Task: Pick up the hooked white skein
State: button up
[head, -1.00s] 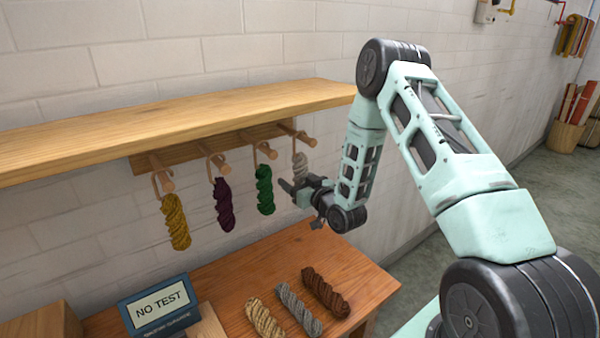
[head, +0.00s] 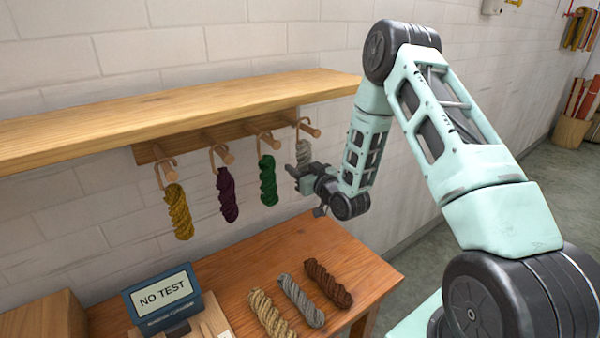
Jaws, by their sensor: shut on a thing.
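The white skein (head: 304,153) hangs at the right end of the peg rail, with a tan loop at its top by the rightmost peg (head: 309,129). The loop appears to be still over that peg. My gripper (head: 300,172) is at the skein's lower part and shut on it. The jaws hide the skein's lower end.
Green (head: 268,181), purple (head: 227,195) and yellow (head: 178,212) skeins hang to the left under a wooden shelf (head: 180,103). Below, a wooden table (head: 330,245) carries tan (head: 270,315), grey (head: 301,301) and brown (head: 328,284) skeins and a "NO TEST" display (head: 163,295).

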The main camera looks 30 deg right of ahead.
jog(key=shift+r, duration=0.5)
jog(key=s+r+p, duration=0.1)
jog(key=s+p, duration=0.4)
jog(key=s, duration=1.3)
jog(key=shift+d+r+p, duration=0.2)
jog(key=shift+d+p, duration=0.1)
jog(key=shift+p, duration=0.05)
jog(key=shift+a, duration=0.15)
jog(key=shift+a+p, duration=1.05)
jog(key=shift+a, duration=0.6)
jog(key=shift+s, duration=0.1)
